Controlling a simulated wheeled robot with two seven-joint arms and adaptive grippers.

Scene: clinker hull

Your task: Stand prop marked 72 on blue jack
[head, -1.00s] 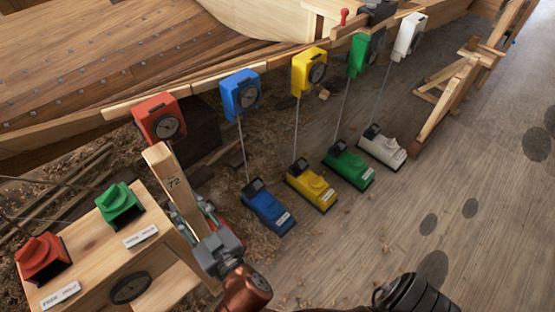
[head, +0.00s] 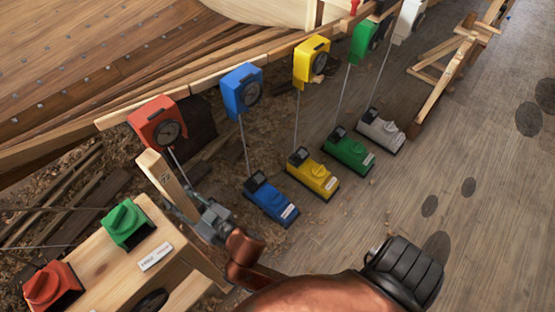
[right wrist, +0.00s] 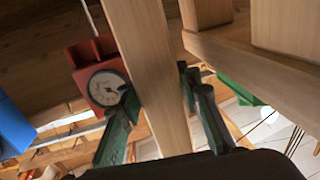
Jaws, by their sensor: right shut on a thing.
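The prop marked 72 (head: 166,179) is a pale wooden bar, tilted in the head view. My right gripper (head: 198,213) is shut on it, left of the blue jack and over the right end of the wooden bench. In the right wrist view the prop (right wrist: 148,70) passes between the fingers of the right gripper (right wrist: 162,108). The blue jack (head: 271,202) sits on the floor, its top clear. A thin rod runs up from it toward a blue dial box (head: 241,92) on the hull plank. The prop's lower end is hidden by my gripper. My left gripper is not in view.
Yellow (head: 314,176), green (head: 348,152) and white (head: 381,130) jacks stand right of the blue one. A red dial box (head: 157,123) is close behind the prop. The bench (head: 110,255) carries green (head: 126,223) and red (head: 52,287) blocks. Floor at right is open.

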